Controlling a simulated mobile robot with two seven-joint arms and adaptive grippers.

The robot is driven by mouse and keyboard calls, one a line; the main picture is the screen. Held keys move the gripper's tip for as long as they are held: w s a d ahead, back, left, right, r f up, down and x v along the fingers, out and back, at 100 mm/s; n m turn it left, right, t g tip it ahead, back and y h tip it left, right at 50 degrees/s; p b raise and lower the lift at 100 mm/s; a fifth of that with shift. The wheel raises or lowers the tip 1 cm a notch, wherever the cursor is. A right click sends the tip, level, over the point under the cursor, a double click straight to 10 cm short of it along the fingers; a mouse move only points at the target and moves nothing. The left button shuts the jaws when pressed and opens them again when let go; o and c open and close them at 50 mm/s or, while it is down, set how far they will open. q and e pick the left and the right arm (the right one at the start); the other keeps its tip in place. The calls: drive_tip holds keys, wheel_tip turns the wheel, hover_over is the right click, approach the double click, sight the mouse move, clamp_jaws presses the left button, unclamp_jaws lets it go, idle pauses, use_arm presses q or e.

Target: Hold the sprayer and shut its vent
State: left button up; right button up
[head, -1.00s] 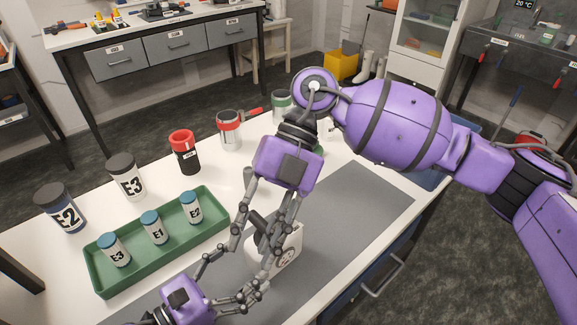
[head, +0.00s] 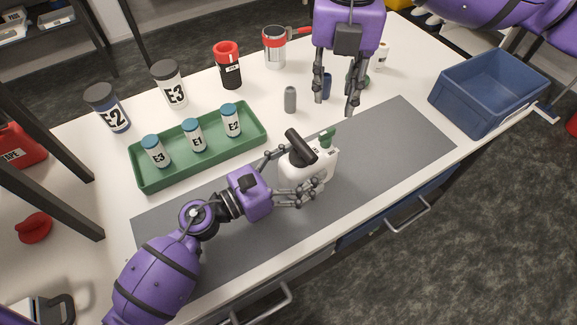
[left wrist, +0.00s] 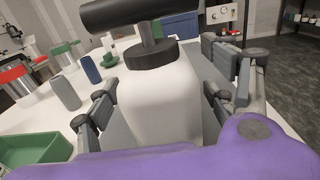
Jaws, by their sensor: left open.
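The sprayer (head: 308,174) is a white bottle with a black T-shaped pump handle (head: 300,146) and a small green part (head: 327,138) on top, perhaps the vent. It stands upright on the grey mat (head: 400,140). My left gripper (head: 300,172) is open, with its fingers on either side of the sprayer's body. In the left wrist view the white body (left wrist: 160,105) fills the space between the fingers; whether they touch is unclear. My right gripper (head: 335,102) points down, open, behind the sprayer and apart from it. The vent's state is too small to tell.
A green tray (head: 165,182) with several blue-capped vials lies left of the sprayer. Jars and a grey cylinder (head: 290,100) stand behind. A blue cylinder (head: 327,86) is close to my right fingers. A blue crate (head: 470,110) stands at right. The mat's right part is clear.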

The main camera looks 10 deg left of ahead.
use_arm(q)
drive_tip(key=shift+w+d, duration=0.4)
drive_tip(key=shift+d, duration=0.1)
drive_tip(key=c, duration=1.5)
drive_tip(key=shift+c, duration=0.2)
